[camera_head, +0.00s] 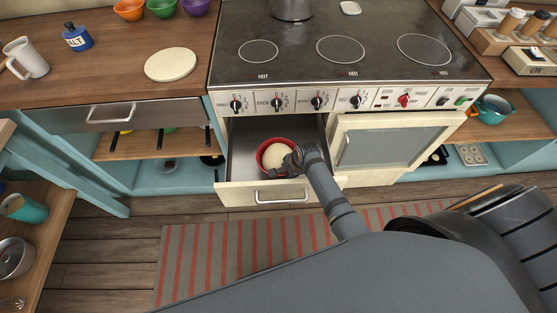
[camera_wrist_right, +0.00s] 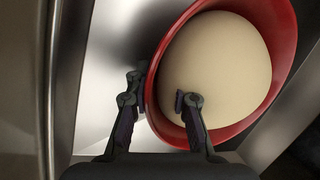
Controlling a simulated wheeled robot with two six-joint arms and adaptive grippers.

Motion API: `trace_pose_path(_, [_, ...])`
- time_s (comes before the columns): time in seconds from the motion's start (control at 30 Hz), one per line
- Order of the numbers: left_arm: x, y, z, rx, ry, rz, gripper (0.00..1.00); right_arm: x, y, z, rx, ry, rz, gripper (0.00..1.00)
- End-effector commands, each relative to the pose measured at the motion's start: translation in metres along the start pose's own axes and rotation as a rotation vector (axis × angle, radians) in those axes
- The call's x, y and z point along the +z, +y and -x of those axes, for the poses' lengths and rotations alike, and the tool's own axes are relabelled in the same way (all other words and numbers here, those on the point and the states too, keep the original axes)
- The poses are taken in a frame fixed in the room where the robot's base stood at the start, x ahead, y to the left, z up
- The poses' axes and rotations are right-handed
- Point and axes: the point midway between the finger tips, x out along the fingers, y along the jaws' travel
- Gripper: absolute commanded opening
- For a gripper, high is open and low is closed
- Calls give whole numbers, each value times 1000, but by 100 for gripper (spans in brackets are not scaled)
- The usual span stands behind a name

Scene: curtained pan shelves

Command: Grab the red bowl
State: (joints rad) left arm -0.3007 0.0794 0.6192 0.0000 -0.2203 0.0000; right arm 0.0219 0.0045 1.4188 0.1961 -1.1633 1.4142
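The red bowl (camera_head: 262,164) sits in the open drawer (camera_head: 240,195) below the stove's front panel. A round cream dough-like lump (camera_head: 276,154) fills most of it. My right gripper (camera_head: 292,161) reaches down into the drawer at the bowl's right front edge. In the right wrist view the red bowl (camera_wrist_right: 284,35) fills the upper right. The right gripper (camera_wrist_right: 162,100) has its fingers apart across the rim, one outside the wall and one inside over the cream lump (camera_wrist_right: 220,65). I cannot tell whether either finger touches. My left gripper is not in view.
The oven door (camera_head: 395,148) is beside the drawer on the right. The stove (camera_head: 340,45) is above, with a pot (camera_head: 291,8) at the back. A small shelf with a teal cup (camera_head: 24,208) stands at the left. A striped rug (camera_head: 200,262) lies on the floor.

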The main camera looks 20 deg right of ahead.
Motion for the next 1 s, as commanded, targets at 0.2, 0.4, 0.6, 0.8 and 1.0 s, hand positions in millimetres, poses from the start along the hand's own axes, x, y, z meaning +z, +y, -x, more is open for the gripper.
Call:
trace_pose_path(0.2, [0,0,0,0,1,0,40,0,0,0,1,0,0,0])
trace_pose_path(0.4, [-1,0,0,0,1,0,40,0,0,0,0,0,0,0])
trace_pose_path(0.6, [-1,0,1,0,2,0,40,1,0,3,2,-1,0,0])
trace_pose_path(0.8, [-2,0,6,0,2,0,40,6,-13,40,-3,0,2,0])
trace_pose_path(1.0, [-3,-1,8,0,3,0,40,12,-25,79,-2,0,1,0])
